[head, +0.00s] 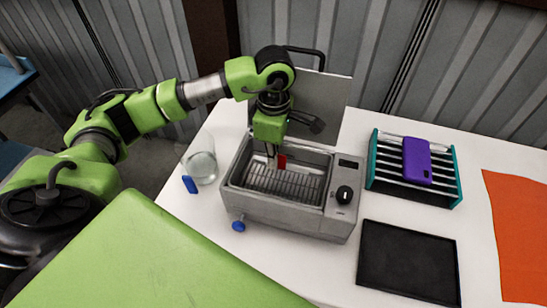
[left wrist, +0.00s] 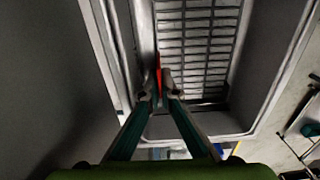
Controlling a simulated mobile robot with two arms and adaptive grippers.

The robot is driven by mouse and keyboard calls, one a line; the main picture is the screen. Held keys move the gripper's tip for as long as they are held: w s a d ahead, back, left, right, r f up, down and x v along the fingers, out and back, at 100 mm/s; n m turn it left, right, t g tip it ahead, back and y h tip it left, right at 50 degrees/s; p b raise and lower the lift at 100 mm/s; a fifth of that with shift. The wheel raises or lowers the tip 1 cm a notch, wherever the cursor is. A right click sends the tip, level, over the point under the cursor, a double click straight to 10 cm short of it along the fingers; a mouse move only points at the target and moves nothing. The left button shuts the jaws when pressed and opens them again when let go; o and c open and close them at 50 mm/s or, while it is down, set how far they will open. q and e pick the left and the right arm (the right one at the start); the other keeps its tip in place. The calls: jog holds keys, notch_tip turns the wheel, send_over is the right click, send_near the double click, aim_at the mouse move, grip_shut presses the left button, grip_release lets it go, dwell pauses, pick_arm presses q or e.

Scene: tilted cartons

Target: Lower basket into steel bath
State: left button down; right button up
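The steel bath (head: 290,215) is a grey box on the white table, with its lid (head: 322,105) raised at the back and a black knob on its right panel. The wire basket (head: 290,184) is inside the bath opening; its mesh also shows in the left wrist view (left wrist: 198,45). I cannot tell whether it rests on the bath floor. My left gripper (head: 272,163) points down into the opening. In the left wrist view its fingertips (left wrist: 158,84) are close together around a red grip (left wrist: 158,70), apparently the basket's handle. My right gripper is not in view.
A glass beaker (head: 201,165) and a blue piece (head: 190,185) are left of the bath. A blue tap (head: 238,226) sticks out in front. To the right are a teal rack (head: 376,170) with a purple phone (head: 416,160), a black mat (head: 408,262) and an orange sheet (head: 520,230).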

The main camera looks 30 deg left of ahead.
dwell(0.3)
pick_arm(q)
jog(key=c, duration=2.2)
grip_release()
jog(key=shift+s, duration=0.1)
jog(key=shift+s+r, duration=0.1)
jog(key=shift+r, duration=0.05)
jog(key=shift+w, duration=0.2)
